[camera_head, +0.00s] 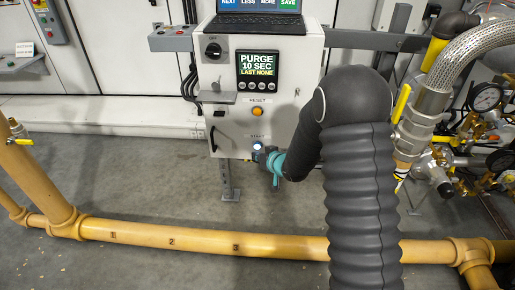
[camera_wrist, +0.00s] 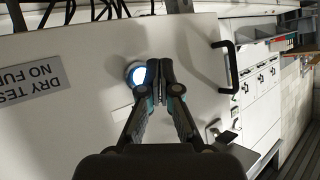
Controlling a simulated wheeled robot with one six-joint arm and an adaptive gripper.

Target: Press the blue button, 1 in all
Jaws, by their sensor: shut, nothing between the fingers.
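The blue button (camera_wrist: 137,75) glows bluish white on the front of a pale control box. In the head view the lit button (camera_head: 257,147) is low on the box under a START label. My gripper (camera_wrist: 155,68) is shut and empty, its fingertips just right of the button in the wrist view and close to the panel. Whether they touch the button or panel, I cannot tell. In the head view my gripper (camera_head: 266,151) is beside the button, partly hidden by my arm.
An orange RESET button (camera_head: 257,112) and a display (camera_head: 257,71) reading PURGE 10 SEC, LAST NONE sit higher on the box. A black handle (camera_wrist: 229,66) juts from the panel. A yellow pipe (camera_head: 200,234) crosses low in front. Hoses and gauges (camera_head: 486,98) crowd the right.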

